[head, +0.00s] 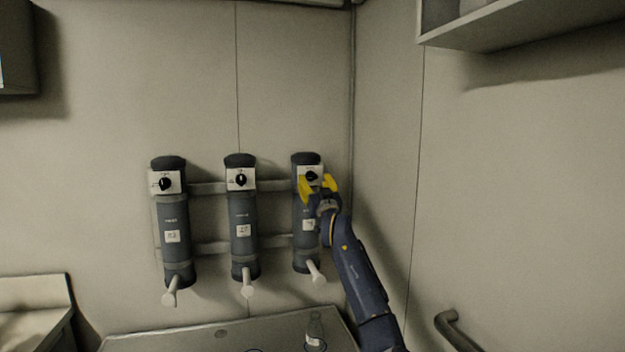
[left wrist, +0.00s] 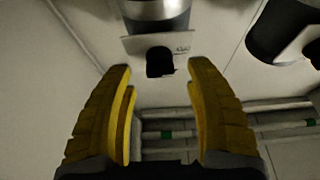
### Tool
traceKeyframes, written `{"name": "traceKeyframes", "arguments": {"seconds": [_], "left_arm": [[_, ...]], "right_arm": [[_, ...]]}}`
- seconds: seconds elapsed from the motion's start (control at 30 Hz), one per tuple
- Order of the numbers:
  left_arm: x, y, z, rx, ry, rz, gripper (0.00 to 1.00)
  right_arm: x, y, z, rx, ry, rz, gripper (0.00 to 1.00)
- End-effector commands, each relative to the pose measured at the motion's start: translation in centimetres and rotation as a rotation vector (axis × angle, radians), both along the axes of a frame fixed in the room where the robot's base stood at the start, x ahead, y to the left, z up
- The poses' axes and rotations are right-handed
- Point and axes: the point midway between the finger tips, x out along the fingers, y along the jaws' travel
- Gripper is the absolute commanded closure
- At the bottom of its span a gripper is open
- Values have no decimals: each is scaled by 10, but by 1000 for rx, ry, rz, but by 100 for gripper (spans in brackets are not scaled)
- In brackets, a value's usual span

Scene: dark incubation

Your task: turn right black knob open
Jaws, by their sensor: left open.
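The right black knob (head: 312,176) sits on the white plate (head: 303,172) near the top of the rightmost dark cylinder. My left gripper (head: 318,183), with yellow fingers, is open in front of this knob and partly covers the plate and cylinder. In the left wrist view, the black knob (left wrist: 160,62) shows beyond and between the two open fingertips, with a gap on each side. I see no contact with it. My right gripper is not in view.
Two similar cylinders with black knobs, the middle one (head: 243,220) and the left one (head: 175,225), hang on wall rails. A metal surface (head: 190,340) with a clear bottle (head: 316,332) lies below. A side wall stands close on the right, with a shelf (head: 500,32) above.

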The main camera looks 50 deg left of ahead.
Motion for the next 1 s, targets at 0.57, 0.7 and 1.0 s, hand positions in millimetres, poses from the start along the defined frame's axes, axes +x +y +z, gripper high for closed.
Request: {"name": "traceKeyframes", "arguments": {"seconds": [0.57, 0.7, 1.0], "left_arm": [[-32, -70, -31, 1, 0, 0, 46], [-35, -75, -33, 2, -1, 1, 46], [-35, -76, -34, 2, -1, 0, 46]], "right_arm": [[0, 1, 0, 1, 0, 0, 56], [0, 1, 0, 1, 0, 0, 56], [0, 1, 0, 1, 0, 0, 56]]}}
